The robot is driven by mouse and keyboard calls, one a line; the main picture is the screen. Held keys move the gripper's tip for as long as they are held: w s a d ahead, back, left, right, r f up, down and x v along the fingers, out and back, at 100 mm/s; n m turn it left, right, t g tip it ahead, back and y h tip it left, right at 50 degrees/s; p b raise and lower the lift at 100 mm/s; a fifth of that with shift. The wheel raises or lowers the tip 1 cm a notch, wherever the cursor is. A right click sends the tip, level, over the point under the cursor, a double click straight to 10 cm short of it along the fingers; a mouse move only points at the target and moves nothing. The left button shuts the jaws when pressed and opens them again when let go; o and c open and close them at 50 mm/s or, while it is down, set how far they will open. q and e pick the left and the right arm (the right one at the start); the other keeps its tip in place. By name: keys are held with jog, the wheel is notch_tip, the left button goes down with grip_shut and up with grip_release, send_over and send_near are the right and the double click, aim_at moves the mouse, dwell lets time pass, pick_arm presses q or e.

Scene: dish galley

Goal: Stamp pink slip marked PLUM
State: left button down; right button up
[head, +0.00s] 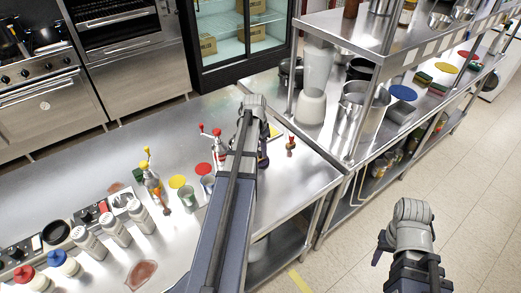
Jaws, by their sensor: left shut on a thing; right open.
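My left arm reaches over the steel counter (115,150), and its gripper (264,150) is near the counter's right end. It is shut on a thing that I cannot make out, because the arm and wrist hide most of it. A small item with a red top and a wooden-looking body (290,146) stands just right of this gripper, apart from it. A yellow patch (275,131) shows beside the wrist. I cannot make out a pink slip or the word PLUM. My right gripper (381,248) is open and empty over the tiled floor.
Red-handled bottles, a yellow disc (177,182), a red disc (204,169) and a metal cup (187,197) stand left of my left arm. A steel shelf unit (350,140) with pots is at right. The counter's back left is clear.

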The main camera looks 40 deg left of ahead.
jog(key=shift+r, duration=0.1)
pick_arm(q)
notch_tip(320, 180, up, 7)
jog(key=p, duration=0.7)
pick_arm(e)
notch_tip(320, 180, up, 7)
